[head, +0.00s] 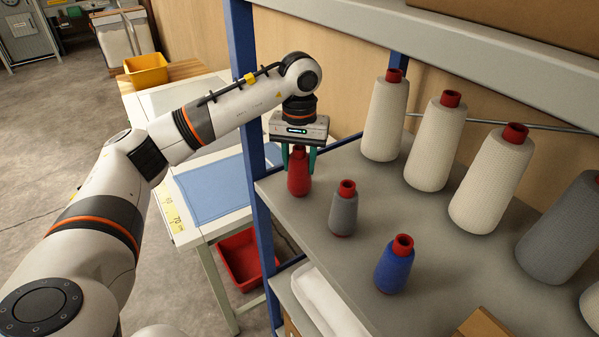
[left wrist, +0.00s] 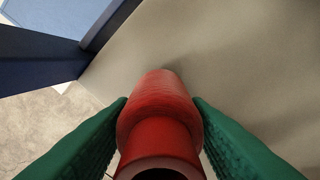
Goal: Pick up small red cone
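The small red cone (head: 299,178) stands upright at the left end of the grey shelf, close to the blue post. My left gripper (head: 299,158) points down over it, with its green fingers on either side of the cone's upper part. In the left wrist view the red cone (left wrist: 160,120) lies between the two green fingers of the left gripper (left wrist: 160,130). The fingers are close to its sides; whether they press on it I cannot tell. The cone's base appears to rest on the shelf. My right gripper is not in view.
A small grey cone (head: 343,212) and a small blue cone (head: 394,268) stand nearby on the shelf (head: 330,250). Tall white cones (head: 386,120) stand behind. The blue post (head: 250,130) is just left of the gripper. An upper shelf (head: 450,55) overhangs the back.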

